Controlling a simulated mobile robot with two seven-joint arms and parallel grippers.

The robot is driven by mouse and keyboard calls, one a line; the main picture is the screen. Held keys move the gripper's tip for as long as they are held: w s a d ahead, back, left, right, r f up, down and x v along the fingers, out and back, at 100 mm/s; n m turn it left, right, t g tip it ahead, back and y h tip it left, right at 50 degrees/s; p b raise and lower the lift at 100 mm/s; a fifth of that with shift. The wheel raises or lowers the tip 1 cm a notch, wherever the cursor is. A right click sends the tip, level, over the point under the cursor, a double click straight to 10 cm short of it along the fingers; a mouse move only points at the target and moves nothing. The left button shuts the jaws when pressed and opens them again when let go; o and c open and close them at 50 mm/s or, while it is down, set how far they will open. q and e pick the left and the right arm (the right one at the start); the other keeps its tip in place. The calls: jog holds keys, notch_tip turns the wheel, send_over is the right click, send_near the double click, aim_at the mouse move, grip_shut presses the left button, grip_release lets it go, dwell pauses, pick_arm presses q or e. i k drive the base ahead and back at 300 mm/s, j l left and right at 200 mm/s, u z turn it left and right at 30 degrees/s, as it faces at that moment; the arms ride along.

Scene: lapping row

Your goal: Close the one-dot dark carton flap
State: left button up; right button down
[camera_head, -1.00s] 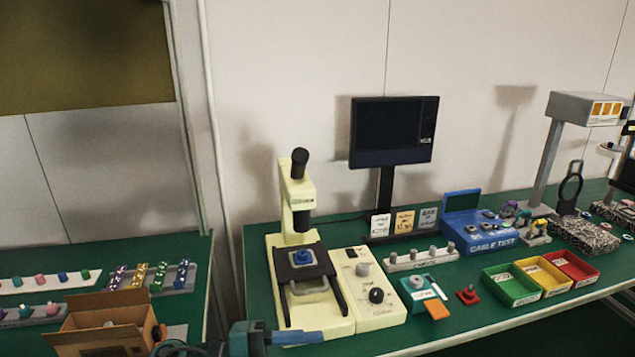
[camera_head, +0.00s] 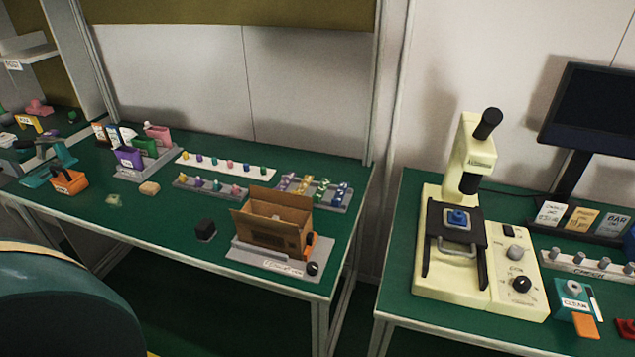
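The brown cardboard carton (camera_head: 272,238) stands on the left bench, on a grey base plate (camera_head: 262,262) with a label at its front edge. Its top is open. A wide flap (camera_head: 280,199) stands up at the back, and a flap at the left (camera_head: 240,216) leans outward. The inside looks pale. A dark print shows on the front face. I cannot make out dots on any flap. An orange and black part (camera_head: 310,244) is at the carton's right side. Neither of my grippers is in view.
A cream microscope (camera_head: 468,215) stands on the right bench, across a gap. A large dark teal rounded shape (camera_head: 65,310) fills the lower left. Bench left of the black block is mostly clear.

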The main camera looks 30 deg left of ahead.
aim_at(304, 204)
jog(key=u, duration=1.15)
jog(key=i+l, duration=0.05)
